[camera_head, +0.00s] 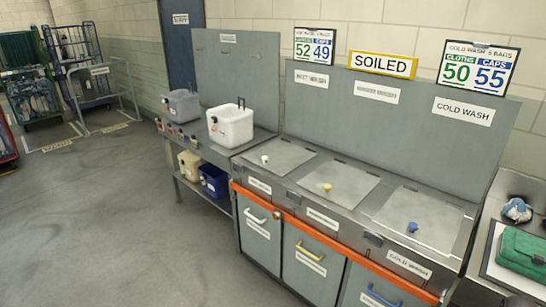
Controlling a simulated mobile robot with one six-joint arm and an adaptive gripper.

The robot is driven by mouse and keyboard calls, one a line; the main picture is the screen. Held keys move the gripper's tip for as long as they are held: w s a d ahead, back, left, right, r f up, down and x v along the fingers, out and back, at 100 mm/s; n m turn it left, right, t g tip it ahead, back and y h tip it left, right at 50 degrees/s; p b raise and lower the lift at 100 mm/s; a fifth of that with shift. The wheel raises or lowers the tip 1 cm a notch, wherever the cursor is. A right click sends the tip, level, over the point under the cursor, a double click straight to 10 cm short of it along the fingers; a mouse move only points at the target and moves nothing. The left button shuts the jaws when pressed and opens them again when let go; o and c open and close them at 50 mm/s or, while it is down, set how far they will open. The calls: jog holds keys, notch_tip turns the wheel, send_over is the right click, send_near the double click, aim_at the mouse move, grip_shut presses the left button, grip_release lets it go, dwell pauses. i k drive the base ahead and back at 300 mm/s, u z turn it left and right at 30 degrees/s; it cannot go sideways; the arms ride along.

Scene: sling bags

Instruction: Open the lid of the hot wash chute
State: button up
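Three square metal lids lie shut and flat in the top of a grey steel counter. The left lid (281,154) has a white knob, the middle lid (332,188) a yellow knob, and the right lid (417,217) a blue knob. The right one is labelled COLD WASH on the back panel and front. The labels behind the left lid (311,77) and middle lid (377,91) are too blurred to read surely, so I cannot tell which is the hot wash chute. My gripper is not in view.
An orange rail (330,242) runs along the counter front above several doors with handles. A white box (231,126) stands on the side bench left of the lids. A green bag (522,252) lies at the right edge. The floor (130,220) at left is clear.

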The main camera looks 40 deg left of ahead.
aim_at(279, 157)
jog(key=u, duration=1.35)
jog(key=k, duration=0.9)
jog(key=i, duration=0.9)
jog(key=u, duration=0.05)
